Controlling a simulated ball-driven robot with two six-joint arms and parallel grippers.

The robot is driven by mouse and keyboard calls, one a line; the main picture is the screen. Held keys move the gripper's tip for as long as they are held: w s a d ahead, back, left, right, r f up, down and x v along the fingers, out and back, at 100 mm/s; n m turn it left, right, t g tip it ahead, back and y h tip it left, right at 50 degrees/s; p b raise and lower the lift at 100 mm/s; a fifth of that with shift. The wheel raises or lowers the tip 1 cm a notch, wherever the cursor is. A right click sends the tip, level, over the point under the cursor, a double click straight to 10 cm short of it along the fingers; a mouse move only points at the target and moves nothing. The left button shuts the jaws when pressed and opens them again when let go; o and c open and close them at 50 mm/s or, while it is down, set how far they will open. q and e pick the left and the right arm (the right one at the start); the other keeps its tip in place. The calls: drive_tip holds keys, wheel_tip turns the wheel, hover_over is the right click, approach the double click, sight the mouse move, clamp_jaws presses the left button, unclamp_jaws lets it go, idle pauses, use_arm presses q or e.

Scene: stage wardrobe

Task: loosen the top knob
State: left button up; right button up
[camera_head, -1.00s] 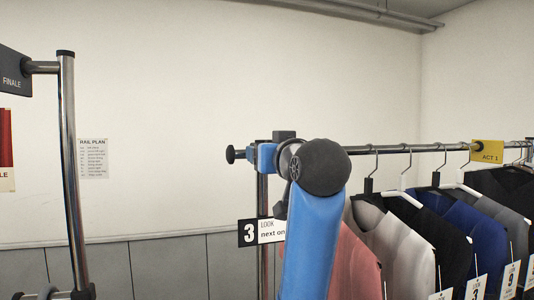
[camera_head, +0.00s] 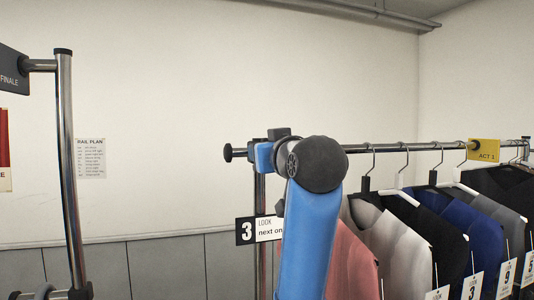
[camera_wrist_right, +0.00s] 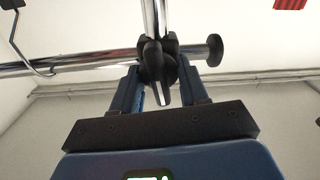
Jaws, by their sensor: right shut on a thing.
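The top knob (camera_wrist_right: 153,62) is a dark lobed piece at the joint where the chrome upright meets the chrome rail. In the right wrist view it sits between the two blue fingers of my right gripper (camera_wrist_right: 161,86), which are closed on it from both sides. In the head view the right gripper (camera_head: 263,156) is at the rail's left end, and my blue arm with its black joint hides the knob. My left gripper is not in view.
The rail (camera_head: 410,148) runs right, carrying several garments on hangers, with a yellow ACT 1 sign (camera_head: 484,149). A "3 LOOK" sign (camera_head: 246,231) hangs on the upright. Another chrome rack post (camera_head: 69,180) stands at left. The space between the racks is clear.

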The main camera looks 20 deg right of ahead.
drive_tip(key=n, duration=0.2)
drive_tip(key=n+b, duration=0.1)
drive_tip(key=n, duration=0.1)
drive_tip(key=shift+a+f, duration=0.15)
drive_tip(key=n+b, duration=0.2)
drive_tip(key=n, duration=0.2)
drive_tip(key=shift+a+n, duration=0.1)
drive_tip(key=shift+n, duration=0.2)
drive_tip(key=n+b, duration=0.1)
drive_tip(key=n, duration=0.3)
drive_tip(key=shift+f+n+b, duration=0.15)
drive_tip(key=shift+n+b, duration=0.6)
drive_tip(key=shift+n, duration=1.35)
drive_tip(key=o, duration=1)
drive_tip(key=shift+w+f, duration=0.1)
